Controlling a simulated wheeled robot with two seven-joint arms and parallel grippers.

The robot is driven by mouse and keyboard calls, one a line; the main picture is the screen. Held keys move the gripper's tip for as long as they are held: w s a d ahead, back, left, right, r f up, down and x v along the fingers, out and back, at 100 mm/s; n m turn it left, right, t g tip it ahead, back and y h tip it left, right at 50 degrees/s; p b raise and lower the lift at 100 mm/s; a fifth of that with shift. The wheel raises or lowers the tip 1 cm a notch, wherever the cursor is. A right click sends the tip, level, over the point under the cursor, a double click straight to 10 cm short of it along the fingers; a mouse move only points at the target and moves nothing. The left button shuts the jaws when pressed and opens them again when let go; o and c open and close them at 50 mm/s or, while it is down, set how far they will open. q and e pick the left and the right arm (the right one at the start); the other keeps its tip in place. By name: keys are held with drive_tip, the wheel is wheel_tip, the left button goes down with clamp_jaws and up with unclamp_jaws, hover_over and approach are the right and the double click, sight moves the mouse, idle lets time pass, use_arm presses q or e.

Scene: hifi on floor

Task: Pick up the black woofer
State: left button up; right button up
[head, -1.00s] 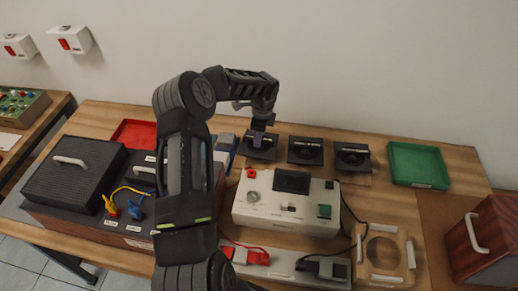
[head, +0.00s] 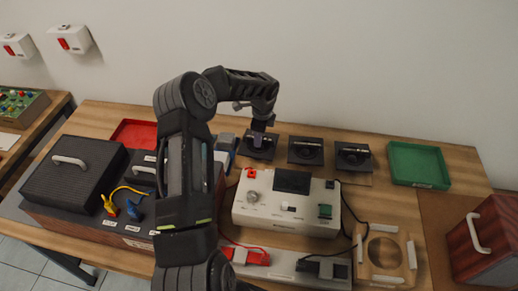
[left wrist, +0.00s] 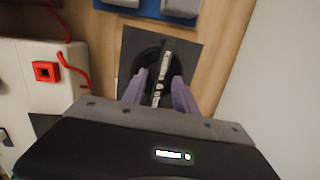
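Three black square speaker units stand in a row at the back of the bench: a left one (head: 260,148), a middle one (head: 305,151) and a right one (head: 352,157). My left gripper (head: 260,131) points down over the left unit. In the left wrist view this black woofer (left wrist: 192,50) is a dark square plate with a round cone and a raised labelled bar across it. The two fingers of my left gripper (left wrist: 161,82) straddle the bar, apart, with a gap visible beside it. The fingertips' depth is hard to tell. My right gripper is not in view.
A white control box (head: 285,215) with cables stands in front of the units. A green tray (head: 418,164) is at the right, a red tray (head: 133,134) at the left. A wooden cabinet (head: 485,240) stands at the right edge. The wall is close behind.

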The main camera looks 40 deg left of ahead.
use_arm(q)
clamp_jaws()
idle(1.0)
drive_tip(key=shift+r, duration=0.1)
